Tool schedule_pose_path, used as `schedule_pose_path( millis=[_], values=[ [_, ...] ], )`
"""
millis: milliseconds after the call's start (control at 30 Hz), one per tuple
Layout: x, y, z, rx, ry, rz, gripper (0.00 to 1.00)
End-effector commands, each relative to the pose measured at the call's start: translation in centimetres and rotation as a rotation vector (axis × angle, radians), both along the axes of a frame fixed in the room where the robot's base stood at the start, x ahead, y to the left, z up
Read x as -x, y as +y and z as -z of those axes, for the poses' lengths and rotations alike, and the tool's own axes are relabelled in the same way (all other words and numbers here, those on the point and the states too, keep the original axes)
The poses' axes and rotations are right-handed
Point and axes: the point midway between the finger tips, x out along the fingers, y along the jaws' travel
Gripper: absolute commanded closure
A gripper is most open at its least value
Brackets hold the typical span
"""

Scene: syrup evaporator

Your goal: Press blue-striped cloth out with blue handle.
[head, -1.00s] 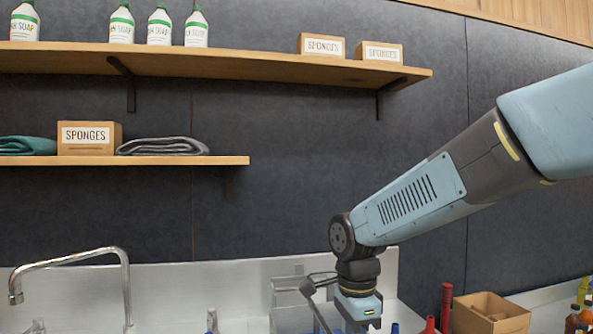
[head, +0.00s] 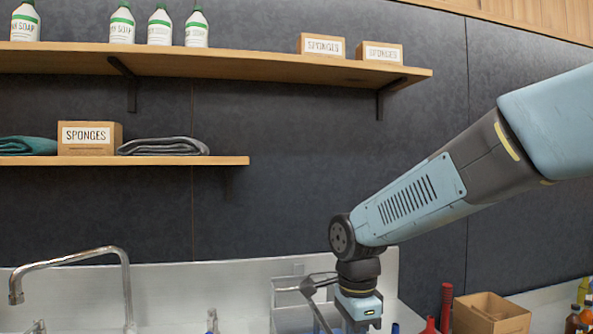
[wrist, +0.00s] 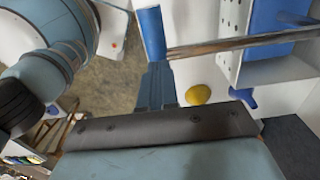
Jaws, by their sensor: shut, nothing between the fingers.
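The blue handle (wrist: 152,32) is at the end of a metal lever bar (wrist: 235,43) in the wrist view. My gripper (wrist: 155,68) is shut and empty, with its blue fingers in line with the handle's near end. I cannot tell whether they touch it. A white perforated wringer box (wrist: 232,38) stands on the right, with blue surfaces beside and behind its wall. No stripes show, so I cannot make out the blue-striped cloth. In the head view, the wrist end of my arm is beside the grey lever frame (head: 308,285), and the fingertips are below the picture.
A faucet (head: 70,258) stands at the left. Right of my arm are a red-handled tool (head: 446,303), an open cardboard box (head: 490,313) and several bottles (head: 580,312). Shelves (head: 210,63) hold soap, sponge boxes and folded cloths. A yellow round thing (wrist: 198,94) lies below the bar.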

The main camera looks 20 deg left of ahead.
Motion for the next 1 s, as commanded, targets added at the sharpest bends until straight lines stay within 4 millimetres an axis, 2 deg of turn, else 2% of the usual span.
schedule_pose_path(
  millis=[1000],
  values=[
    [0.0, 0.0, 2.7, 0.000, 0.000, 0.000, 1.00]
  ],
)
